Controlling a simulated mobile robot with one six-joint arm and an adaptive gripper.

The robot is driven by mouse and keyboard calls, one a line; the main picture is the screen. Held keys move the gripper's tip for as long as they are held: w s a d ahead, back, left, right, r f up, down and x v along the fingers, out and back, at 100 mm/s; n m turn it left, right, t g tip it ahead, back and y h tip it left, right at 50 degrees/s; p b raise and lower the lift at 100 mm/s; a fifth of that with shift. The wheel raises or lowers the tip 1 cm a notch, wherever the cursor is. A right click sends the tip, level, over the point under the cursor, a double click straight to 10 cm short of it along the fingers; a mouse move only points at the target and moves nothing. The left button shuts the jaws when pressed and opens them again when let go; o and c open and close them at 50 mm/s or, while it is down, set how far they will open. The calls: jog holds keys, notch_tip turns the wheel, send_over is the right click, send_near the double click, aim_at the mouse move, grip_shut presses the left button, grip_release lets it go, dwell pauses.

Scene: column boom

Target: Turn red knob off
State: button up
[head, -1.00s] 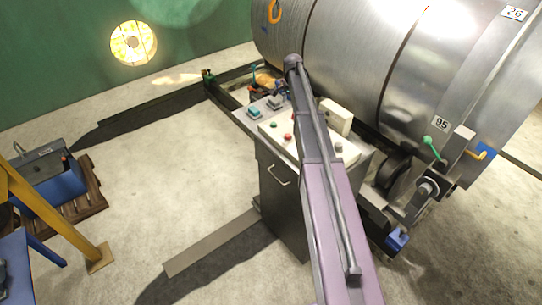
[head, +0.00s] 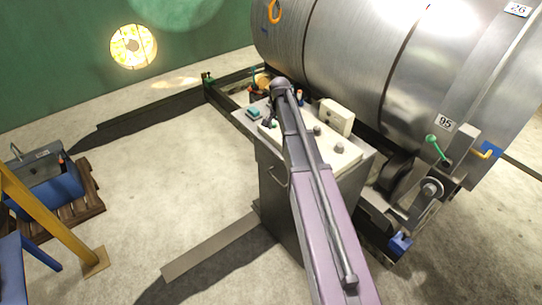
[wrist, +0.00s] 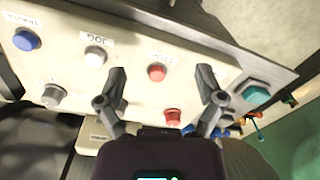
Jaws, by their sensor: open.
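In the wrist view, a round red button (wrist: 157,72) sits on the pale panel, in line between the fingertips of my gripper (wrist: 162,73). A second red control (wrist: 172,117), shaped like a knob, lies nearer the gripper body, between the bases of the fingers. My gripper is open with its fingers spread to either side, and nothing is held. I cannot tell whether the fingers touch the panel. In the head view, the control cabinet (head: 345,159) is partly covered by my arm, which hides the red controls.
The panel also carries a blue button (wrist: 26,40), a white button (wrist: 95,54), a grey knob (wrist: 52,95) and a teal square button (wrist: 256,93). A large steel drum (head: 350,45) stands close behind the cabinet. Open floor lies left of it.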

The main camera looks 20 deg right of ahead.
jog(key=s+a+f+n+b, duration=0.2)
jog(key=s+a, duration=0.3)
jog(key=s, duration=0.4)
jog(key=shift+a+f+n+b, duration=0.35)
jog(key=shift+a+f+n, duration=0.1)
jog(key=shift+n, duration=0.35)
jog(key=s+a+n, duration=0.3)
jog(key=s, duration=0.5)
jog(key=s+a+n, duration=0.2)
jog(key=s+a, duration=0.2)
jog(key=s, duration=0.4)
jog(key=shift+n, duration=0.4)
jog(key=shift+d, duration=0.15)
